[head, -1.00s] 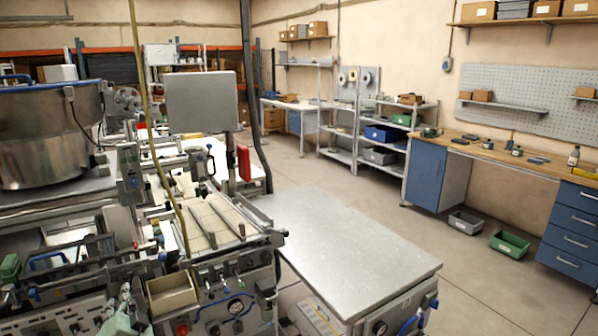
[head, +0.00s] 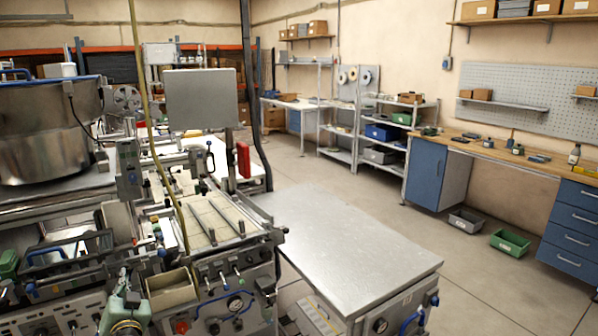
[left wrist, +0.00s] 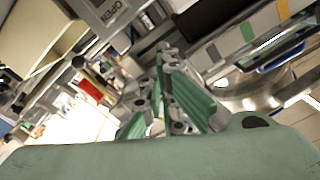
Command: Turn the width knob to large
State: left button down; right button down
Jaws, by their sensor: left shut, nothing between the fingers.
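My left gripper (head: 122,274) is at the bottom left of the head view, in front of the machine. It is shut and empty, with its tips apart from any knob as far as I can see. Its green and grey fingers meet in the left wrist view (left wrist: 166,52). Several small knobs sit on the machine's lower left panel (head: 42,322), partly cut off by the picture edge. My right gripper is not in view.
An open beige bin (head: 172,290) juts from the machine just right of my left gripper. A large steel drum (head: 45,135) stands at the upper left. A bare metal table (head: 345,245) is to the right.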

pick_arm(q)
jog(key=shift+w+a+r, duration=0.15)
jog(key=shift+a+r, duration=0.1)
jog(key=shift+r, duration=0.1)
jog(key=shift+r, duration=0.25)
dwell(0.3)
jog(key=shift+w+b, duration=0.1)
jog(key=shift+b, duration=0.3)
jog(key=shift+f+b, duration=0.1)
jog(key=shift+b, duration=0.2)
jog(key=v, duration=0.3)
jog(key=f+v, duration=0.1)
jog(key=v, duration=0.1)
jog(key=shift+s+d+f, duration=0.1)
jog(key=shift+s+f, duration=0.05)
jog(key=shift+s, duration=0.25)
